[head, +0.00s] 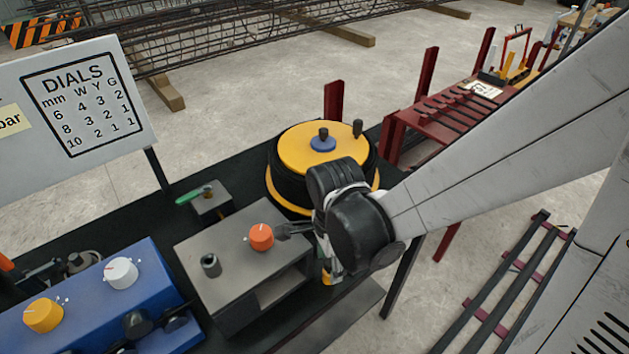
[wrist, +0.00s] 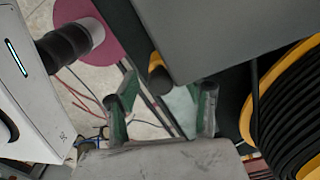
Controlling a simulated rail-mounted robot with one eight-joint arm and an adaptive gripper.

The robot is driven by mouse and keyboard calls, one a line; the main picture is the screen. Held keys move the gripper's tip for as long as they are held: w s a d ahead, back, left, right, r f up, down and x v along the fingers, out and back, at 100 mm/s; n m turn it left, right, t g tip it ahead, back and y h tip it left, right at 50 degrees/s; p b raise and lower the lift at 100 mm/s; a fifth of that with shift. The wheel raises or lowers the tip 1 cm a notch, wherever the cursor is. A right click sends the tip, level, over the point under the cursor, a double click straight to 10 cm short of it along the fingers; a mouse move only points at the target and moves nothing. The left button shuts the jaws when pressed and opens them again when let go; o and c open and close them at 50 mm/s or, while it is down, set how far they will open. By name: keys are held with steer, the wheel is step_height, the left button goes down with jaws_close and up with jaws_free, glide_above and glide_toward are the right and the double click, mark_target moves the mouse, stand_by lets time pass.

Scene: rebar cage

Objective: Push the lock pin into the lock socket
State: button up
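In the wrist view my gripper (wrist: 160,95) has its two green-edged fingers spread wide, with nothing between them. A short black cylinder with a yellow end (wrist: 157,76) sits just beyond the fingertips, beside the edge of a grey box; it may be the lock pin, but I cannot tell. In the head view my wrist hangs at the right end of the grey box (head: 222,243) and hides part of it. That box has an orange knob (head: 261,237) and a dark upright hollow cylinder (head: 211,265) on top. I cannot tell which part is the lock socket.
A yellow-topped black reel (head: 305,148) stands close behind my wrist. A small block with a green handle (head: 190,197) sits behind the box. A blue dial unit (head: 85,310) is at the left. A dials sign (head: 78,100) stands behind it.

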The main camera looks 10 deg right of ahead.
jaws_close()
steer(key=shift+r, duration=0.15)
